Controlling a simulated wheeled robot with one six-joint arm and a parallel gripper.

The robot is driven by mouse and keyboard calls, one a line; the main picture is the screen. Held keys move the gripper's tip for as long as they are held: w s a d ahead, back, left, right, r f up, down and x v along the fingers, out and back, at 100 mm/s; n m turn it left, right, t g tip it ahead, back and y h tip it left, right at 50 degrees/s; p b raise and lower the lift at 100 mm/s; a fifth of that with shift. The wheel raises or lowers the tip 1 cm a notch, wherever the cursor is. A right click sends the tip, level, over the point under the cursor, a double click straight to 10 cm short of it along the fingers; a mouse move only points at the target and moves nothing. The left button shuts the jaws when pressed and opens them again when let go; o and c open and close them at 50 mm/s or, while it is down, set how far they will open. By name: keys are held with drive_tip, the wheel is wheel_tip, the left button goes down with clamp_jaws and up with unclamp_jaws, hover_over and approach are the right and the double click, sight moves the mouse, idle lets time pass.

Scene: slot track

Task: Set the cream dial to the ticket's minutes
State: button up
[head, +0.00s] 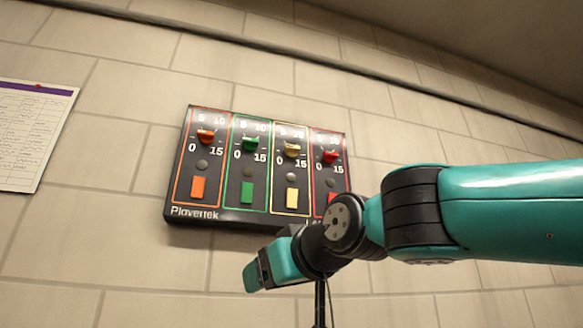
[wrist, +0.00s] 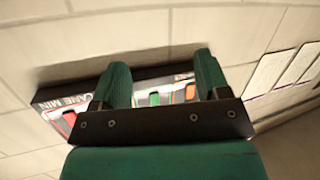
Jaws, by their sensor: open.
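The cream dial (head: 291,148) is the third of the knobs in a row on a dark wall panel (head: 245,216), inside a cream outline. Its scale shows 0, 5, 10 and 15; its exact setting is too small to read. A cream block (head: 291,198) sits below it. My gripper (head: 255,275) is below the panel in the head view, apart from the dial. In the wrist view my gripper (wrist: 160,78) has its two green fingers apart with nothing between them, and they hide part of the panel. I cannot make out a ticket with minutes.
Orange (head: 206,136), green (head: 250,143) and red (head: 330,156) dials flank the cream one. My arm covers the panel's lower right corner. A written sheet (head: 32,135) hangs on the wall at left. The wall between sheet and panel is clear.

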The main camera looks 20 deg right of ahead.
drive_tip(key=s+d+r+m+t+h+p, duration=0.1)
drive_tip(key=d+r+t, duration=0.15)
drive_tip(key=r, duration=0.65)
drive_tip(key=d+r+m+t+h, duration=0.1)
drive_tip(key=r+m+t, duration=0.15)
drive_tip(key=r, duration=0.55)
drive_tip(key=m+t+h+p, duration=0.1)
drive_tip(key=m+t+h, duration=0.1)
drive_tip(key=t+h, duration=0.1)
approach(293, 147)
drive_tip(key=shift+p+x, duration=4.55)
drive_tip(key=shift+p, duration=1.4)
drive_tip(key=shift+d, duration=0.1)
drive_tip(key=c, duration=0.9)
